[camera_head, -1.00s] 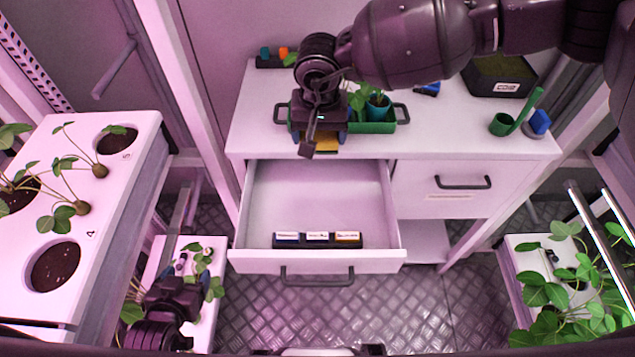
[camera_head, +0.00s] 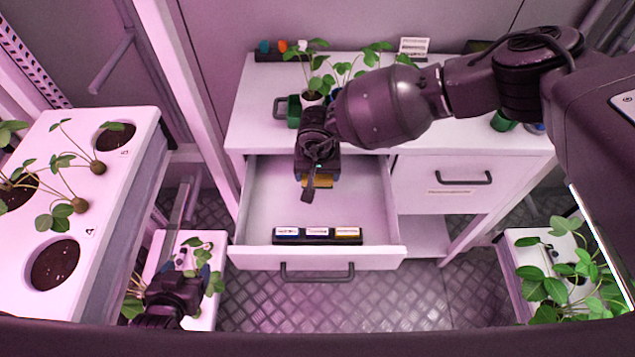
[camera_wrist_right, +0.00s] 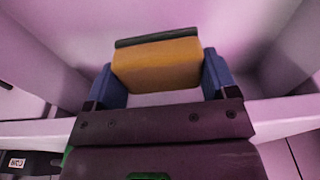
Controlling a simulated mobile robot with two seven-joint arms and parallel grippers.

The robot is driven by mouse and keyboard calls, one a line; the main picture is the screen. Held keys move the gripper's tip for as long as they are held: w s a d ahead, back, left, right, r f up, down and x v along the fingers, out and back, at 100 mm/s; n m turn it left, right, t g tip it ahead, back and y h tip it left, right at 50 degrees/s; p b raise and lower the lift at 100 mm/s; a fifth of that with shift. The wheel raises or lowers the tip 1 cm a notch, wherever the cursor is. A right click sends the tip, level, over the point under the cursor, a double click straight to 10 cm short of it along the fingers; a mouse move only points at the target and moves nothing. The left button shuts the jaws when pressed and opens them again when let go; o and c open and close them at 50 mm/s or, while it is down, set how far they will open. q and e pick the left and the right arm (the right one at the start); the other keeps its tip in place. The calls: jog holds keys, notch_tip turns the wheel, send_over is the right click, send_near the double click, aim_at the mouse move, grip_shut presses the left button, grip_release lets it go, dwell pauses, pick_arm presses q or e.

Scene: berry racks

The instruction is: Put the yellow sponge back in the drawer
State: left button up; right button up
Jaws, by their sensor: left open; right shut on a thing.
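The yellow sponge (camera_wrist_right: 158,66) with a dark layer along one edge is held between the blue fingers of my right gripper (camera_wrist_right: 160,84) in the right wrist view. In the head view the right gripper (camera_head: 318,178) is over the back part of the open drawer (camera_head: 262,205), and only a sliver of the sponge (camera_head: 320,181) shows under it. The drawer has labelled compartments (camera_head: 317,241) at its front; the rest of its floor looks bare. My left gripper (camera_head: 186,291) is at the lower left, open, away from the drawer, near a small plant.
A closed drawer (camera_head: 445,190) is on the right. A white planter (camera_head: 78,210) stands left, and another plant stand (camera_head: 530,262) is at right.

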aim_at(318, 192)
notch_tip(318, 192, down, 5)
jog(key=shift+r, duration=0.1)
dwell(0.3)
jog(key=o, duration=0.8)
jog(key=shift+c, duration=0.2)
